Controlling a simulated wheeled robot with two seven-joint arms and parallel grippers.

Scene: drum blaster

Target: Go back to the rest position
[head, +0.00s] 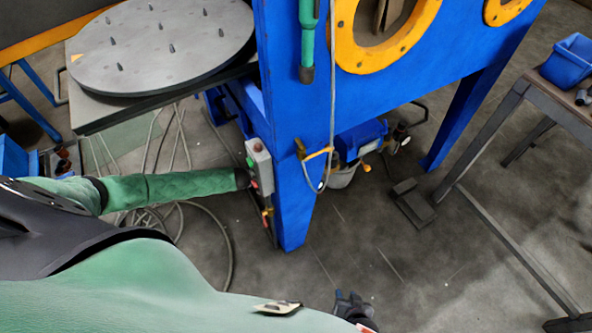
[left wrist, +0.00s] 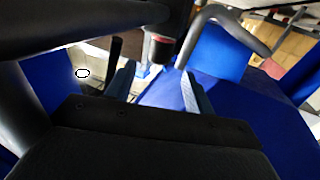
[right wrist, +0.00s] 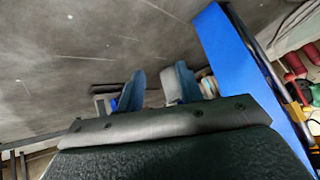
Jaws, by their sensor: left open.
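My right gripper (head: 354,298) shows at the bottom of the head view, low over the floor, with dark blue fingers. In the right wrist view its two fingers (right wrist: 158,85) stand apart; a pale thing shows past them, and nothing is clearly held. A green-sleeved arm, seemingly my left, reaches in from the left of the head view and ends by a grey control box. Its fingers are not clear there. In the left wrist view the left gripper (left wrist: 157,85) is open and empty, with blue panels and a dark cylinder with a red band close beyond.
A blue machine (head: 287,200) with yellow-ringed ports stands ahead; the control box (head: 259,165) is on its post. A round grey turntable (head: 160,45) is at upper left. Cables (head: 225,250) lie on the floor. A workbench (head: 567,103) with a blue bin (head: 570,62) stands right. Floor between is mostly clear.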

